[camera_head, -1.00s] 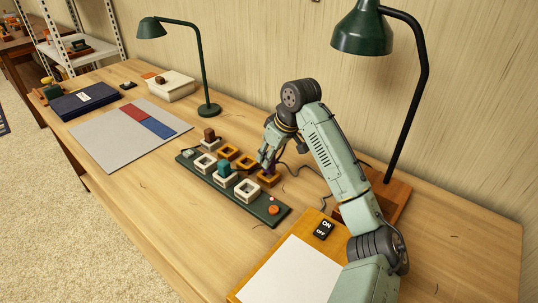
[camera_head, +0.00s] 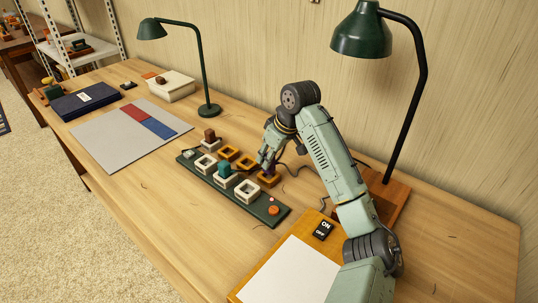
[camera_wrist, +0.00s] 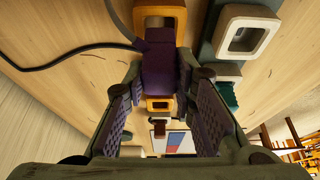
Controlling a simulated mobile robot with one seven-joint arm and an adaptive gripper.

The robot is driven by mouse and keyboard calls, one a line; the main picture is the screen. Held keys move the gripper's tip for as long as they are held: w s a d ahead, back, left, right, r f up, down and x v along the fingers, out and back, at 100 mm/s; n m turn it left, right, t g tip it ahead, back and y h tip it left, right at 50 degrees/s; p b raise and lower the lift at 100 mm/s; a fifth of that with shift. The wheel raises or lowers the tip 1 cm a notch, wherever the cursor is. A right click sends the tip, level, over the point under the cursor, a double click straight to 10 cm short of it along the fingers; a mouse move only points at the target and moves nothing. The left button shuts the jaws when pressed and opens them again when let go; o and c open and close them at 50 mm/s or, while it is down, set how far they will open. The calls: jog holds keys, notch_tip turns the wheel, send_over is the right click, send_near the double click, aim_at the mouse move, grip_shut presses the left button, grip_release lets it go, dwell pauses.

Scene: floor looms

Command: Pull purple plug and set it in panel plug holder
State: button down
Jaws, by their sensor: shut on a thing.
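My gripper (camera_head: 265,161) is shut on the purple plug (camera_wrist: 159,68), which sits between the fingertips in the wrist view. In the head view the fingers mostly hide the plug. The plug is at the nearest orange socket (camera_head: 268,180), whose frame (camera_wrist: 180,22) shows just beyond it in the wrist view; I cannot tell whether it is clear of the socket. A dark cable (camera_wrist: 75,50) runs left from the plug area. The dark green panel (camera_head: 227,201) carries white square holders; the nearest white holder (camera_head: 246,190) looks empty. A teal plug (camera_head: 223,168) stands in the middle one.
More orange sockets (camera_head: 229,152) stand in a row behind the panel, with a brown plug (camera_head: 209,135) at the far end. A green lamp (camera_head: 405,100) stands right of my arm. The table's front-left is clear.

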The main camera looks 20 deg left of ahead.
jog(key=shift+f+b, duration=0.7)
jog(key=shift+f, duration=1.15)
jog(key=shift+s+r, duration=0.1)
dwell(0.3)
jog(key=shift+r+p, duration=0.95)
jog(key=shift+r, duration=0.2)
dwell(0.7)
jog(key=shift+f+b, duration=0.35)
jog(key=shift+f, duration=0.35)
